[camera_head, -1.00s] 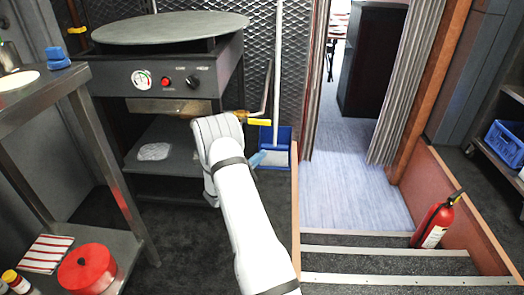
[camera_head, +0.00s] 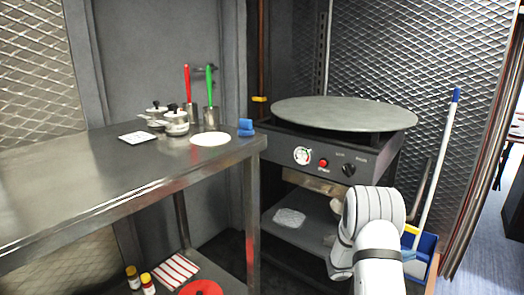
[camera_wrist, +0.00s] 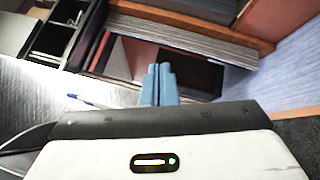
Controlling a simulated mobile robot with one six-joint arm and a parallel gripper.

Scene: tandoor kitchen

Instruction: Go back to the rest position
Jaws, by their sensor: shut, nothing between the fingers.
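My gripper shows in the wrist view (camera_wrist: 160,84). Its two blue fingers are together, with nothing between them. In the head view my white arm reaches up from the lower right, in front of the griddle stand's right side. The fingers there are mostly hidden behind the arm. The rest position has no visible marker.
A steel table (camera_head: 75,190) fills the left, with pots (camera_head: 177,124), a white plate (camera_head: 210,139) and a blue sponge (camera_head: 245,128). The griddle (camera_head: 345,113) stands right of it. A blue dustpan (camera_head: 427,243) is beside my arm. The wrist view shows a black compartmented holder (camera_wrist: 55,38).

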